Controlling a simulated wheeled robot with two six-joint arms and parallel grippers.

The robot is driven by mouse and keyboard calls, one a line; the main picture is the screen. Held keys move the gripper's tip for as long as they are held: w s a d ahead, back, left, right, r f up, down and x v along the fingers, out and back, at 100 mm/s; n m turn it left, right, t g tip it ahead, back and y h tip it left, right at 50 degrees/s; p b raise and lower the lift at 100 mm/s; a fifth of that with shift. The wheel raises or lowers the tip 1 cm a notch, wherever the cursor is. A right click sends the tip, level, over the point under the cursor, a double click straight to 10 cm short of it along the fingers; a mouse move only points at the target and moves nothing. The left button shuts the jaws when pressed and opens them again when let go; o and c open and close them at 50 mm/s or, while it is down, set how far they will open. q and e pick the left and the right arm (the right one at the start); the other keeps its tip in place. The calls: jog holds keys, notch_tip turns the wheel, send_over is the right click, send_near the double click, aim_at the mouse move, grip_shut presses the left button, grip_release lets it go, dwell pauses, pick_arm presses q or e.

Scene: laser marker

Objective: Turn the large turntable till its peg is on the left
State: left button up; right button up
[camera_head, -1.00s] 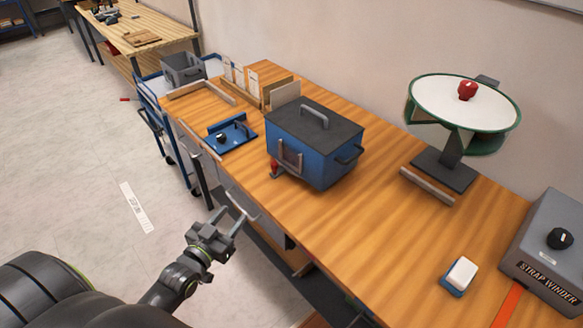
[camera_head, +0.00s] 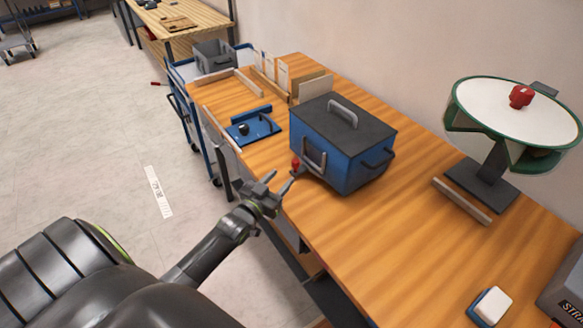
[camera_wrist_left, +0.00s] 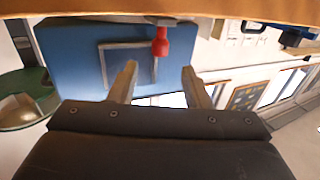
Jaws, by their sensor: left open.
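The large turntable is a white disc with a green rim (camera_head: 475,108), on a dark post and base at the back right of the bench. My left gripper (camera_head: 282,180) is open and empty at the bench's front edge, in front of the blue box, well left of the turntable. In the left wrist view my open fingers (camera_wrist_left: 159,68) point toward the blue box with nothing between them. My right gripper is not in view.
The blue box (camera_head: 340,150) with a dark lid stands between my left gripper and the turntable. A red-tipped lever (camera_head: 295,165) is close to my fingers. A wooden strip (camera_head: 462,201) lies before the turntable base. A white-topped block (camera_head: 492,305) is nearer.

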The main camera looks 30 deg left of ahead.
aim_at(293, 165)
pick_arm(q)
jog(key=w, duration=0.6)
jog(key=shift+w+p, duration=0.25)
jog(key=shift+p, duration=0.05)
grip_shut()
